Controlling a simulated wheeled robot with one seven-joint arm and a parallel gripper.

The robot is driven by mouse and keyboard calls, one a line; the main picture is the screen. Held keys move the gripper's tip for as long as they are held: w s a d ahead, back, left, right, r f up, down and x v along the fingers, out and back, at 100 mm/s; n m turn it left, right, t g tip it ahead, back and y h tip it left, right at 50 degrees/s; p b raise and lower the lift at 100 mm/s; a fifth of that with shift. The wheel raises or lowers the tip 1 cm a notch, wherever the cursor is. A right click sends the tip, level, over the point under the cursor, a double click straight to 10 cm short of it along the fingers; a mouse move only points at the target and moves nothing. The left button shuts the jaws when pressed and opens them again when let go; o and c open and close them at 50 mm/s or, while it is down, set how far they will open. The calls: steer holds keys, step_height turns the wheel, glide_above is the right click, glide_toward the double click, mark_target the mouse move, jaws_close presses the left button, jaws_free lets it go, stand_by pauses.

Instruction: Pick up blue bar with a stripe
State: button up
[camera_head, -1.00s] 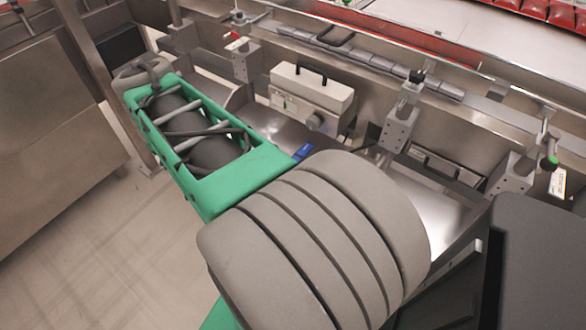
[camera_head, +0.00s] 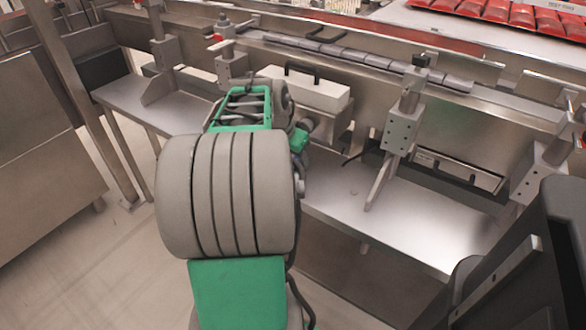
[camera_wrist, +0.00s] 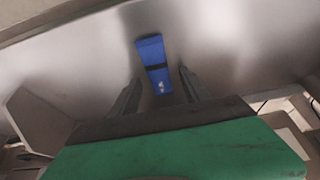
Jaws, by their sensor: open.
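The blue bar (camera_wrist: 153,55) lies on the metal shelf in the wrist view. It has a dark stripe across its middle and a small pale mark near its lower end. My gripper (camera_wrist: 160,82) is open, with its two dark fingers on either side of the bar's lower end. Nothing is held between them, and I cannot tell how high they are above the shelf. In the head view my arm (camera_head: 228,195) reaches to the shelf and hides the bar and the fingertips.
The metal shelf (camera_head: 350,195) is mostly clear to the right of my arm. A white box with a black handle (camera_head: 300,90) stands behind my arm. A metal bracket post (camera_head: 402,130) rises from the shelf on the right. Red packs (camera_head: 490,12) lie at the back.

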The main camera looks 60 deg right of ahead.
steer(key=shift+c, duration=0.3)
jaws_close()
stand_by(0.5)
